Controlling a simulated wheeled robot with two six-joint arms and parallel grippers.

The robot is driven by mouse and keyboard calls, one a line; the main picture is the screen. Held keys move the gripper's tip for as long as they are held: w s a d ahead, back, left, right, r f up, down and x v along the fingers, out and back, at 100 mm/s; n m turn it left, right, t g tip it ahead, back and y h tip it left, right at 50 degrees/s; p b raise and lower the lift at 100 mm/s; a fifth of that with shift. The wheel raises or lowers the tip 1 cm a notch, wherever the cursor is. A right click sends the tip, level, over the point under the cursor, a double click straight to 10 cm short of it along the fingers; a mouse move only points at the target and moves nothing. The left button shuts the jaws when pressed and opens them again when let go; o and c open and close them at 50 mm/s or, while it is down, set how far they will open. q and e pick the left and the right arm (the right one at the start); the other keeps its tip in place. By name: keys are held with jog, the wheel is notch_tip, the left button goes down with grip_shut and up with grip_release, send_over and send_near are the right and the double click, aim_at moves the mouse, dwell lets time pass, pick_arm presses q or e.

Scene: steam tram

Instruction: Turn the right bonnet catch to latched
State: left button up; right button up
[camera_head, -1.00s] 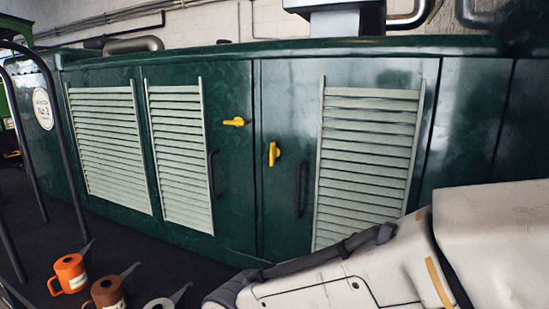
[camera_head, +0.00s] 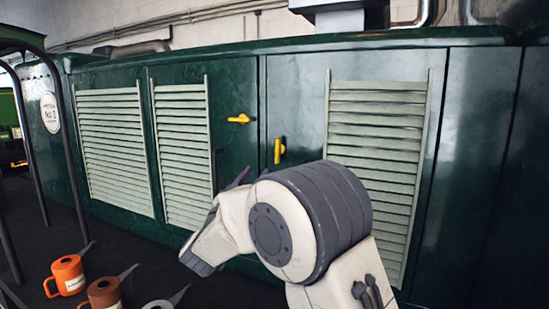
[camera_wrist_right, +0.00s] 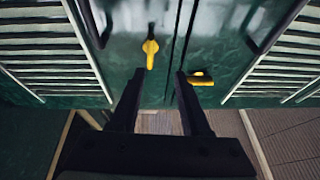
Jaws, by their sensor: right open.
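The right bonnet catch (camera_head: 279,150) is a yellow lever on the right dark green door, standing upright. In the right wrist view, turned upside down, it is the upright yellow lever (camera_wrist_right: 150,50) just beyond the fingertips. The left bonnet catch (camera_head: 238,118) is a yellow lever lying level on the left door; it also shows in the wrist view (camera_wrist_right: 200,79). My right gripper (camera_wrist_right: 158,74) is open and empty, its dark fingers pointing at the doors, apart from the right catch. In the head view its fingertips (camera_head: 250,176) are mostly hidden behind my wrist. My left gripper is out of view.
Pale louvred vents (camera_head: 375,130) flank the catches. A dark door handle (camera_wrist_right: 93,22) shows in the wrist view; my arm covers part of the doors in the head view. An orange can (camera_head: 67,275) and a brown can (camera_head: 103,292) stand at the lower left.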

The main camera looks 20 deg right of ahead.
aim_at(276, 151)
jog(key=shift+m+g+h, duration=0.3)
jog(key=shift+m+h, duration=0.2)
jog(key=p+x, duration=0.1)
jog(key=x, duration=0.2)
jog(key=p+x, duration=0.2)
jog(key=x, duration=0.2)
jog(key=s+p+x, duration=0.1)
jog(key=x, duration=0.2)
jog(key=shift+w+d+r+p, duration=0.25)
jog(key=shift+w+d+p, duration=0.1)
jog(key=shift+d, duration=0.3)
grip_shut()
